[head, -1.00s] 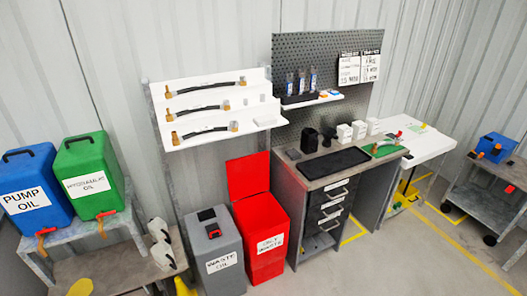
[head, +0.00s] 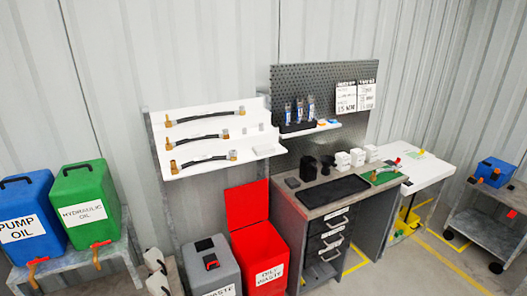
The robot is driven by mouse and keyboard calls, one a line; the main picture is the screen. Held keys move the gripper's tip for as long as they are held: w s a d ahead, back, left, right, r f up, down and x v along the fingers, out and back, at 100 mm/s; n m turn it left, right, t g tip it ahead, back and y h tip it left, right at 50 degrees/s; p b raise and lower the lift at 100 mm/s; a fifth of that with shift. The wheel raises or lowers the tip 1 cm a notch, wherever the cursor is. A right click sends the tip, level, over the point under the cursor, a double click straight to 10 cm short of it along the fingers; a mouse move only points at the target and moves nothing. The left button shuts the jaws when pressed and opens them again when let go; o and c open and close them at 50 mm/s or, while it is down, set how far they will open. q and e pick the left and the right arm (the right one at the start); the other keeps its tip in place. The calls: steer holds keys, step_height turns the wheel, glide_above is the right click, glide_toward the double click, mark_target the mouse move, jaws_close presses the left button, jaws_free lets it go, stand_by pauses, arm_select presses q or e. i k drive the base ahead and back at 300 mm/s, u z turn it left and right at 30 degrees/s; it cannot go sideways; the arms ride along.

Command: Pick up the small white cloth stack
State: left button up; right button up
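A small flat white block (head: 264,149) that looks like the white cloth stack lies at the right end of the lowest step of the white wall shelf (head: 205,158). It is too small to make out folds. Several white boxes (head: 357,157) stand on the workbench to the right, apart from it. Neither of my grippers shows in the head view.
Hoses (head: 204,162) lie on the shelf steps. Below stand a grey waste bin (head: 211,270) and an open red bin (head: 262,255). The drawer workbench (head: 330,220) stands right of them. Blue (head: 28,215) and green (head: 85,205) oil containers stand left.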

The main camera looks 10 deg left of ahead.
mark_target(262, 150)
steer(key=u, duration=0.45)
steer(key=i, duration=0.75)
steer(key=u, duration=0.6)
steer(key=i, duration=0.9)
steer(key=z, duration=0.15)
